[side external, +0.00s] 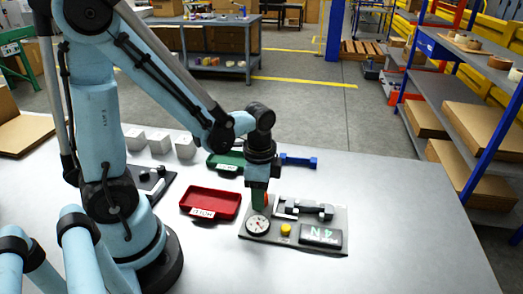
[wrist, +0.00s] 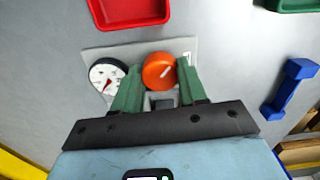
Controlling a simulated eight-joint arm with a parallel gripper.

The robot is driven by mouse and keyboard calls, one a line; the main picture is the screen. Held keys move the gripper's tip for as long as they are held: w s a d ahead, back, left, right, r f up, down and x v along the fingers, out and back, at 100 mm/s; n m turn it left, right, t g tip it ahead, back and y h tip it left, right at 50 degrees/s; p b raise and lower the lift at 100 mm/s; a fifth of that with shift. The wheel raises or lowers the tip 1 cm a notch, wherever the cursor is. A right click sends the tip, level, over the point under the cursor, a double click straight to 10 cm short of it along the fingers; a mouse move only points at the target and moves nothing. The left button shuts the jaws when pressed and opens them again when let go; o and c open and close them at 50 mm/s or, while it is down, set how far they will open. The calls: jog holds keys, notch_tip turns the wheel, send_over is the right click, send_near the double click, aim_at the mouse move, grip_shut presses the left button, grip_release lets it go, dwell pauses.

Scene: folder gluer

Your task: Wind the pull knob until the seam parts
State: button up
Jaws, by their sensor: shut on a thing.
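In the wrist view an orange round knob (wrist: 159,71) with a pale pointer line sits between the two green fingers of my gripper (wrist: 156,80). I take it for the pull knob. The fingers are shut on its sides. In the side view my gripper (side external: 259,204) points down at the grey fixture plate (side external: 262,240), and its fingers mostly hide the knob. A white dial gauge (side external: 258,224) with a red needle is beside it, and also shows in the wrist view (wrist: 107,77). A dark clamp-like part (side external: 305,210) with pale blocks lies along the plate's back; no seam can be made out.
The plate also bears a yellow button (side external: 286,229) and a black display (side external: 320,236) reading about "4 N". A red tray (side external: 210,203), a green tray (side external: 226,162) and a blue bar (side external: 299,160) lie nearby. The table (side external: 400,220) is clear to the right.

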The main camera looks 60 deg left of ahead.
jog(key=shift+m, duration=1.7)
jog(key=o, duration=1.1)
jog(key=shift+c, duration=0.2)
